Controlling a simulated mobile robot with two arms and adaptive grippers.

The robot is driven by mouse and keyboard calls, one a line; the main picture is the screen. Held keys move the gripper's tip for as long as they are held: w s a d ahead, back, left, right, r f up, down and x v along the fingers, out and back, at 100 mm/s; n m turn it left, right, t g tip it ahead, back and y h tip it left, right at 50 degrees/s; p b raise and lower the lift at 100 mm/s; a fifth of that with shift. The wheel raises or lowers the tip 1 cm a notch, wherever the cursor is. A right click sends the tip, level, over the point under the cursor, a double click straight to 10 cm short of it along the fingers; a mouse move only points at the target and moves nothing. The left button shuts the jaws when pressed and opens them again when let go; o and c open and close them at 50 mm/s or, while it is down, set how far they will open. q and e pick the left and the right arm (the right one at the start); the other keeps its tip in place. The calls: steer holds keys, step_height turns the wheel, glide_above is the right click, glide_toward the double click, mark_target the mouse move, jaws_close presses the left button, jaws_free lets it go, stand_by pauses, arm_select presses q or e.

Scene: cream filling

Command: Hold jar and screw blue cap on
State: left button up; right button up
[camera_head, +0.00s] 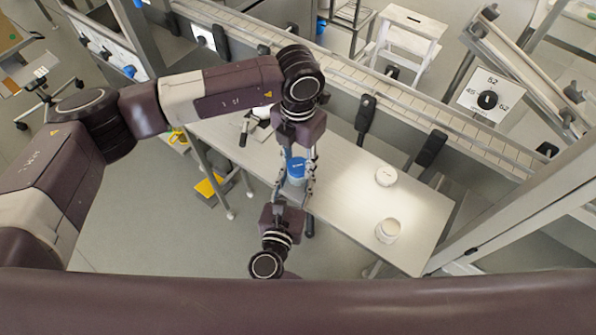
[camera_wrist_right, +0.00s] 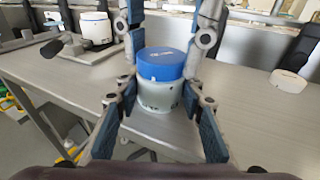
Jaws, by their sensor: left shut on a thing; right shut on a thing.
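A whitish jar (camera_wrist_right: 158,97) stands upright between the fingers of my right gripper (camera_wrist_right: 163,103) in the right wrist view. The blue cap (camera_wrist_right: 161,64) sits level on top of the jar, and any gap at the rim is too small to tell. My left gripper (camera_wrist_right: 168,50) comes from the far side, shut with its fingers on either side of the cap. In the head view the cap (camera_head: 296,167) shows between my left gripper (camera_head: 297,160) and my right gripper (camera_head: 292,186), which face each other. The jar is mostly hidden there.
The pale table (camera_head: 345,195) holds a white round piece (camera_head: 386,176) and a white open-looking container (camera_head: 388,231) to the right. A dark-handled fixture (camera_head: 249,127) stands to the left. Black handles (camera_head: 365,113) line the back edge. The middle right of the table is clear.

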arm_select(q)
jaws_close()
steer(key=m, duration=0.3)
steer(key=shift+m, duration=1.4)
steer(key=shift+m, duration=1.1)
steer(key=m, duration=0.3)
steer(key=shift+m, duration=0.3)
steer(key=shift+m, duration=0.5)
steer(key=m, duration=0.4)
steer(key=shift+m, duration=0.3)
